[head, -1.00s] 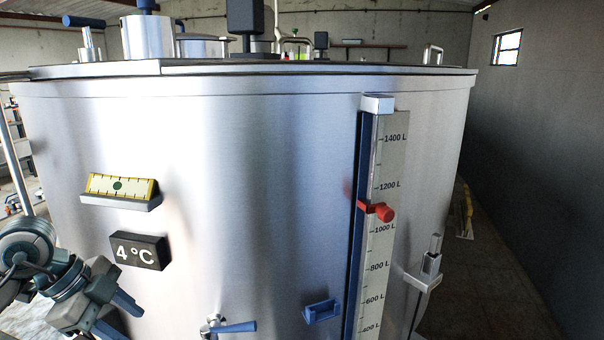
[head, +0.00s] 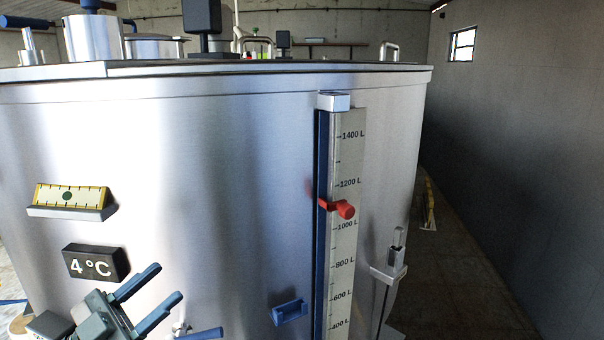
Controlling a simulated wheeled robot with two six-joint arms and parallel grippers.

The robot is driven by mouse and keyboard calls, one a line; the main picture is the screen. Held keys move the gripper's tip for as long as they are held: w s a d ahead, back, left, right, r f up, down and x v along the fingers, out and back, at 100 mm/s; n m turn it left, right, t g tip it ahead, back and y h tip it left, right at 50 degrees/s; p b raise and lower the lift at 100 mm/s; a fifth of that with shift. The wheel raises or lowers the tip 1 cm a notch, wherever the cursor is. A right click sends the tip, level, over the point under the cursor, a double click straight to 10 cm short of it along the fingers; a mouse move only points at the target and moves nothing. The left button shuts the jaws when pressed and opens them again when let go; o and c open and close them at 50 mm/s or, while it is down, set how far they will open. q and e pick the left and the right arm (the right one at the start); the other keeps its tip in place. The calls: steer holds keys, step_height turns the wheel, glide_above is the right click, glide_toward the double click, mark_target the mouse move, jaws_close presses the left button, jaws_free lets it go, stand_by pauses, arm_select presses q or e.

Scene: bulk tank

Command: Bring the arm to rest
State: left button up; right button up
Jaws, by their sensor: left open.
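My left gripper (head: 148,300) is in the lower left of the head view. Its two blue fingers are apart and point up and to the right, with nothing between them. It is in front of the steel tank (head: 225,190), below and right of the 4 °C display (head: 95,262). I cannot tell how far its tips are from the tank wall. It partly covers a small tap with a blue lever (head: 203,334) at the bottom edge. My right gripper does not show.
A litre scale (head: 345,240) with a red slider (head: 343,209) runs down the tank front. A blue bracket (head: 288,311) sits left of it, and a metal holder (head: 388,268) sits right. A yellow level gauge (head: 71,197) is above the display.

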arm_select(q)
steer(key=a+f+n+t+y, duration=0.1)
steer(key=a+f+n+y, duration=0.5)
steer(key=f+n+y, duration=0.4)
steer(key=a+f+n+y, duration=0.6)
steer(key=f+n+y, duration=0.2)
steer(key=f+y, duration=0.35)
steer(key=s+d+f+m+g+h, duration=0.1)
steer(key=s+d+f+g, duration=0.2)
steer(key=s+f+g, duration=0.5)
steer(key=s+d+f+m+g+h, duration=0.15)
steer(key=s+d+f+g, duration=0.25)
steer(key=s+f, duration=0.65)
steer(key=s+a+f+g, duration=0.1)
steer(key=a+f, duration=0.2)
steer(key=f, duration=2.6)
steer(key=s+a+f+g, duration=0.1)
steer(key=s+f, duration=1.7)
steer(key=s, duration=0.1)
steer(key=shift+a+f, duration=0.3)
steer(key=shift+f, duration=0.1)
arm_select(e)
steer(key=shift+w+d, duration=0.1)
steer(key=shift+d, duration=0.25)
arm_select(q)
steer(key=shift+w+n, duration=0.1)
steer(key=shift+n, duration=0.15)
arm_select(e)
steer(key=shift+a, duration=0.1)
